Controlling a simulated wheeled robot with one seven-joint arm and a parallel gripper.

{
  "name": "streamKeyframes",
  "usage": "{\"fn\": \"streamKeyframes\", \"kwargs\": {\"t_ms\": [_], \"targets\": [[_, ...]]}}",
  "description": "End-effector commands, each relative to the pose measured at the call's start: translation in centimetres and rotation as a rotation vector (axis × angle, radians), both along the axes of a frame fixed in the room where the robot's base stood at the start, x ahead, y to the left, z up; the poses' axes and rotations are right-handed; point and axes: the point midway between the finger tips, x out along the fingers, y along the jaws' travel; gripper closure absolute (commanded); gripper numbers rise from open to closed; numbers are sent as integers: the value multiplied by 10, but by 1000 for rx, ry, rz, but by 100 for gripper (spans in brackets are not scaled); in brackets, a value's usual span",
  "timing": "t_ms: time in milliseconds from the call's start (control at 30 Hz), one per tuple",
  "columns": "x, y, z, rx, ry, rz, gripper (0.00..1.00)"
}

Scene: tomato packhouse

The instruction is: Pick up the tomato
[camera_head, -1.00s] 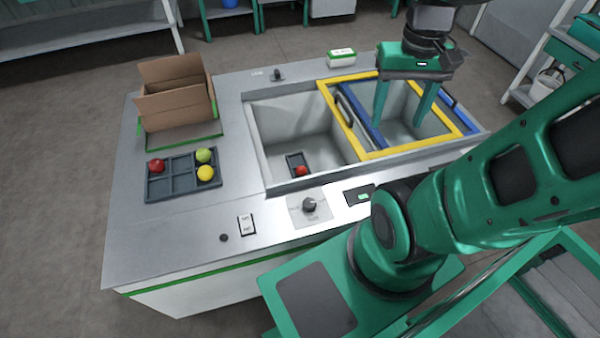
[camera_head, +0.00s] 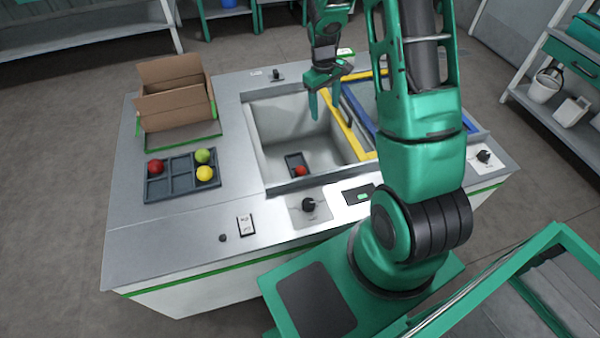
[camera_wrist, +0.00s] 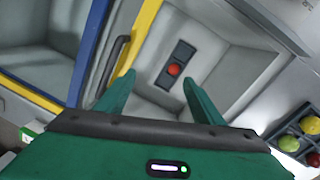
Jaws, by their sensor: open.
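A red tomato (camera_head: 301,171) lies in the left basin (camera_head: 285,140), on or in a small dark holder (camera_head: 293,160) at the basin's floor. In the wrist view the tomato (camera_wrist: 174,70) shows between my fingertips, on the dark holder (camera_wrist: 180,55), well below them. My gripper (camera_head: 329,105) is open and empty above the right part of the left basin, near the yellow frame. Its fingers also show in the wrist view (camera_wrist: 157,88).
A yellow frame (camera_head: 347,130) with a dark handle and a blue frame (camera_head: 360,118) stand right of the left basin. A dark tray (camera_head: 160,187) holds a red, a green and a yellow fruit. A cardboard box (camera_head: 175,108) stands behind it.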

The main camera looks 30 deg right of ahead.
Motion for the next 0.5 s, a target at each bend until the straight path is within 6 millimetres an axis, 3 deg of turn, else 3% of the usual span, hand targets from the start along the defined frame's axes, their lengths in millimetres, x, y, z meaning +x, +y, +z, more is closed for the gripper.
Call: {"fn": "streamKeyframes", "kwargs": {"t_ms": [33,233,500], "targets": [[10,3,-23,7,8,28,38],[44,18,-108,35,10,153,38],[65,43,-219,80,5,288,38]]}}
